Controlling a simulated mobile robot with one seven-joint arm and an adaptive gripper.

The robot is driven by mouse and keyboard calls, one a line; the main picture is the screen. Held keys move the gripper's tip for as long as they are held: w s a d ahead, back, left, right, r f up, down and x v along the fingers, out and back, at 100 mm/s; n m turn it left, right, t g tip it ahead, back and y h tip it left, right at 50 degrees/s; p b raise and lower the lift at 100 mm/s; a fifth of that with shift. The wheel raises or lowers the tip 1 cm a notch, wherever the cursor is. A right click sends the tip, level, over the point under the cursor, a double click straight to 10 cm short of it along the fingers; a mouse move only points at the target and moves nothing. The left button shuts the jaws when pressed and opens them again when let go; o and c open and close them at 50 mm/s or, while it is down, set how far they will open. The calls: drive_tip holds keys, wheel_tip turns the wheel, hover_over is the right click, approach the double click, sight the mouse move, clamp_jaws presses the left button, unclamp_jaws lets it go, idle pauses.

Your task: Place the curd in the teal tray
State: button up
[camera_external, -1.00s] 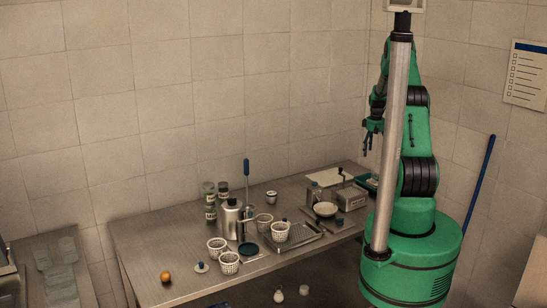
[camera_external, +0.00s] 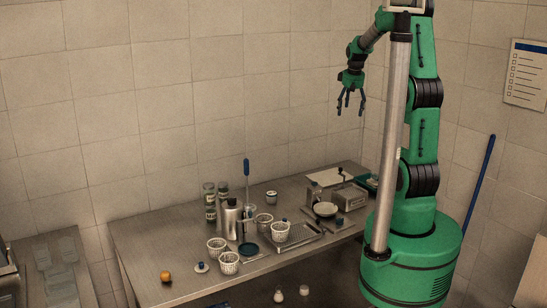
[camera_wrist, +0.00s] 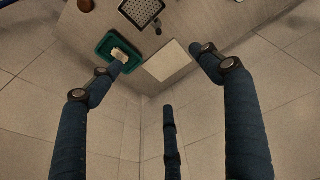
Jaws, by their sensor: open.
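My gripper (camera_external: 350,106) is open and empty, raised high above the right back of the steel table, near the wall. In the wrist view its dark fingers (camera_wrist: 163,72) are spread wide. The teal tray (camera_external: 372,180) is at the table's far right end, partly hidden by my column. It also shows in the wrist view (camera_wrist: 103,46), overlapped by a fingertip. A small pale piece (camera_wrist: 119,53) lies in it; I cannot tell if it is curd. Perforated white baskets stand on the table, one (camera_external: 281,227) on the metal drain tray; their contents are too small to identify.
A pale board (camera_external: 329,177) lies at the back right, also in the wrist view (camera_wrist: 167,62). A steel bottle (camera_external: 230,218) and an orange ball (camera_external: 166,276) are further left. The air around my gripper is clear.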

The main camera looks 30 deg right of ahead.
drive_tip(key=s+a+r+t, duration=0.1)
drive_tip(key=s+a+r, duration=0.4)
drive_tip(key=s+a, duration=0.55)
drive_tip(key=s+a+r+t, duration=0.1)
drive_tip(key=s+a+r, duration=0.4)
drive_tip(key=s+a, duration=0.55)
drive_tip(key=s+a+f+t+y, duration=0.1)
drive_tip(key=s+a, duration=0.2)
drive_tip(key=s, duration=0.7)
drive_tip(key=shift+s+f, duration=0.2)
drive_tip(key=shift+a, duration=0.1)
wheel_tip(320, 180, down, 14)
drive_tip(key=b, duration=1.4)
drive_tip(key=shift+f, duration=0.2)
